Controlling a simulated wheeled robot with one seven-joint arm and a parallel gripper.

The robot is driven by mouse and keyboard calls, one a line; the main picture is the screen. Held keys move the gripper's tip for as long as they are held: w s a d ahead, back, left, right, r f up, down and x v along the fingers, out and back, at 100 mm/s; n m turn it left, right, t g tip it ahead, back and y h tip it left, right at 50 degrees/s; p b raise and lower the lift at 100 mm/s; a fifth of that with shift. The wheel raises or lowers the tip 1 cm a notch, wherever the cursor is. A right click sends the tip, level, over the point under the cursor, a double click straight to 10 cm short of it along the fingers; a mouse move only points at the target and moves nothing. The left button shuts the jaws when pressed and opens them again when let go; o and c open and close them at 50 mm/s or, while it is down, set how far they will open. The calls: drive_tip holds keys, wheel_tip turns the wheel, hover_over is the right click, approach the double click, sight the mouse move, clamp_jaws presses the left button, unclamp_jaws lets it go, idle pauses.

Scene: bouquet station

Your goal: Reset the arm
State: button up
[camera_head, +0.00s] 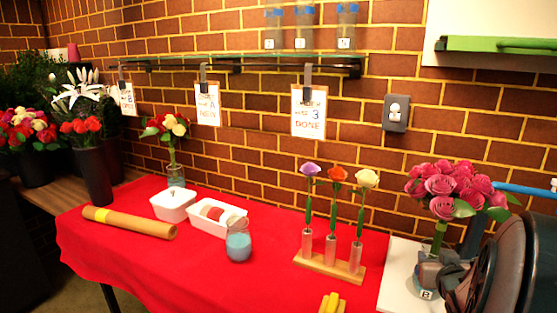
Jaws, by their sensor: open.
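My gripper (434,272) is at the lower right, low by the white board at the right end of the table. Its jaws are open. It is next to the glass vase with pink roses (448,188). The grey gripper parts overlap the lower vase, and a small tag marked B (426,294) shows there. I cannot tell whether the vase stands between the fingers or behind them. My dark arm fills the lower right corner and hides what lies behind it.
A red-covered table (270,255) holds a wooden rack (325,266) with three flowers in tubes, a jar of blue liquid (238,241), two white containers, a brown paper roll (130,222) and yellow sticks (331,303). A glass shelf (240,60) with hanging cards runs along the brick wall.

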drive_tip(key=s+a+r+n+g+y+p, duration=0.1)
drive_tip(key=s+a+g+p, duration=0.3)
drive_tip(key=s+a, duration=0.4)
drive_tip(key=s+a+r+n+g+y+p, duration=0.1)
drive_tip(key=s+a+r+g+y+p, duration=0.3)
drive_tip(key=a, duration=1.4)
drive_tip(key=s+g, duration=0.2)
drive_tip(key=s, duration=0.2)
drive_tip(key=shift+a+r+n+g, duration=0.2)
drive_tip(key=shift+a+n+g, duration=0.05)
drive_tip(key=shift+n+g, duration=0.15)
drive_tip(key=shift+s, duration=0.1)
